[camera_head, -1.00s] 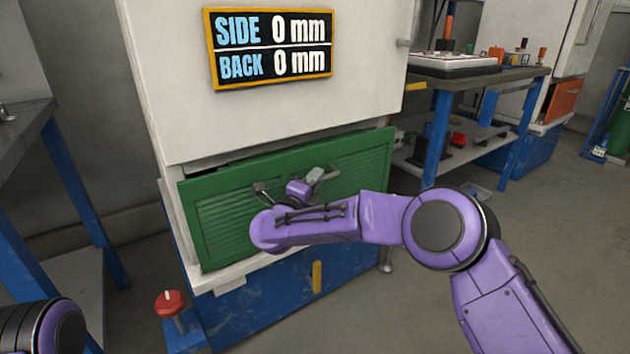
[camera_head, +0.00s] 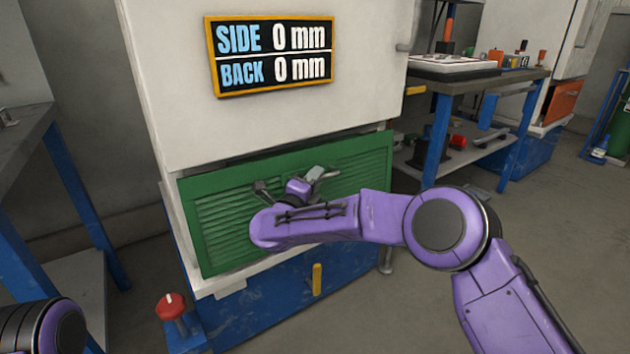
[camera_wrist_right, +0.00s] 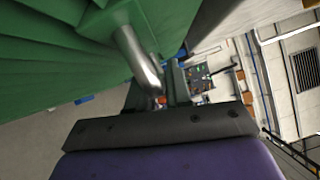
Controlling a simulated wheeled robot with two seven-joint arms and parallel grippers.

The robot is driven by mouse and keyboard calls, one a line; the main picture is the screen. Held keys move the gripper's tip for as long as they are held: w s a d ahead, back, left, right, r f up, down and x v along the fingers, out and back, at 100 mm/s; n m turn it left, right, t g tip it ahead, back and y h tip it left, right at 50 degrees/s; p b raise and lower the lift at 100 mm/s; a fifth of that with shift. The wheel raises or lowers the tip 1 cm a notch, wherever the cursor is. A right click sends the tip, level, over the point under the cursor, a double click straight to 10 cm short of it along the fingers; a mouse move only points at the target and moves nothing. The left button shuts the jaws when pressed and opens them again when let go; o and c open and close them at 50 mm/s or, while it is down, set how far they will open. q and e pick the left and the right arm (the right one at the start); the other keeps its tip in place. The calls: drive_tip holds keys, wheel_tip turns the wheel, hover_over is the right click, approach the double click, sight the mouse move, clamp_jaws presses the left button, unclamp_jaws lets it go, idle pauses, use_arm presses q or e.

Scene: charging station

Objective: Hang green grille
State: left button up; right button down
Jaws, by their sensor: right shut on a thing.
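The green grille (camera_head: 228,222), a louvred panel, stands against the lower front of the white cabinet, above its blue base. A narrow gap shows along its top edge. My right gripper (camera_head: 298,186) is at the middle of the grille, shut on its handle. In the right wrist view the grille (camera_wrist_right: 50,65) fills the upper left, and its metal handle (camera_wrist_right: 138,58) runs down to my gripper's fingers, which are partly hidden. My right forearm covers part of the grille's lower right. My left gripper is out of view; only a piece of my left arm shows at bottom left.
The white cabinet (camera_head: 170,90) carries a display (camera_head: 270,53) reading side 0 mm, back 0 mm. A red knob (camera_head: 170,306) stands at the cabinet's lower left. Blue-legged benches stand left (camera_head: 20,140) and back right (camera_head: 480,84). The floor at right is open.

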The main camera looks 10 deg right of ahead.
drive_tip(key=shift+r, duration=0.5)
drive_tip(key=shift+r+p, duration=0.15)
drive_tip(key=shift+p, duration=0.15)
drive_tip(key=shift+r+p, duration=0.4)
drive_tip(key=shift+r, duration=0.05)
drive_tip(key=shift+s+d+p, duration=0.1)
drive_tip(key=shift+s+p, duration=0.2)
drive_tip(key=s+d+p, duration=0.3)
drive_tip(key=s, duration=0.5)
drive_tip(key=shift+s+f+p, duration=0.15)
drive_tip(key=shift+s+p, duration=0.2)
drive_tip(key=shift+s, duration=0.05)
